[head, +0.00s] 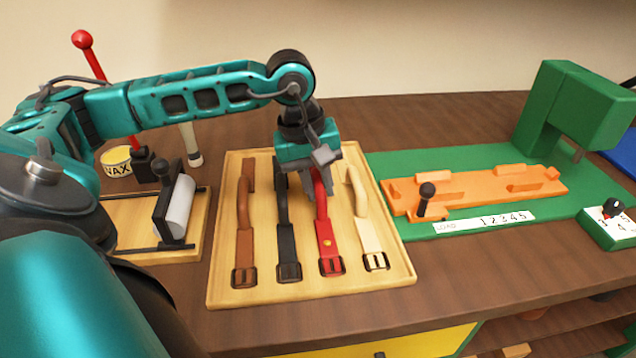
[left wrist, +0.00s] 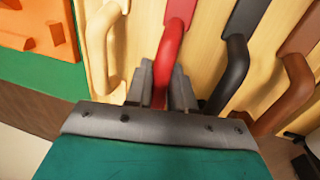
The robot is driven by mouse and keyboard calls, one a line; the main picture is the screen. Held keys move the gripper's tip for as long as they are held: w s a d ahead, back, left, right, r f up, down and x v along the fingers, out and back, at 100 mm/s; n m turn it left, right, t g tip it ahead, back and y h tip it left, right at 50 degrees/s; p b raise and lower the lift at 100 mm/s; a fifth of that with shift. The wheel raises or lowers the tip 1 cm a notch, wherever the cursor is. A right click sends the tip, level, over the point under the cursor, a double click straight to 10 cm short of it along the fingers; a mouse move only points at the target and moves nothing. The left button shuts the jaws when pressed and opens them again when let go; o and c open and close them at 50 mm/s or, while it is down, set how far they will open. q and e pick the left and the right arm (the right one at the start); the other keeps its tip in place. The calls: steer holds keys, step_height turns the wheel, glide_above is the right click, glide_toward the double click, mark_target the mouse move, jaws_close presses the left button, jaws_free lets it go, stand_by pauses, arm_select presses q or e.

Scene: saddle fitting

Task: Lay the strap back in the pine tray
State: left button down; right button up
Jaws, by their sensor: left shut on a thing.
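My left gripper (head: 318,192) points down over the pine tray (head: 402,268) and is shut on the upper part of the red strap (head: 325,235). The red strap's buckle end lies on the tray between the black strap (head: 289,235) and the cream strap (head: 367,220). The brown strap (head: 244,235) lies at the left of the tray. In the left wrist view, the red strap (left wrist: 173,40) runs down between the fingers of my gripper (left wrist: 162,85). The fingers hide part of its upper end. My right gripper is not in view.
A green base (head: 400,165) with an orange fixture (head: 480,190) and green press (head: 570,105) stands right of the tray. A roller device (head: 178,208) on a wooden board and a wax tin (head: 116,160) are at the left. The wooden bench front is clear.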

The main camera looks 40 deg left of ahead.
arm_select(q)
steer(key=shift+f, duration=0.2)
steer(key=c, duration=1)
jaws_free()
steer(key=shift+r, duration=0.1)
steer(key=r, duration=0.4)
steer(key=s+a+r+p, duration=0.1)
steer(key=r, duration=0.3)
steer(key=s+r, duration=0.1)
steer(key=r, duration=0.3)
steer(key=shift+a, duration=0.2)
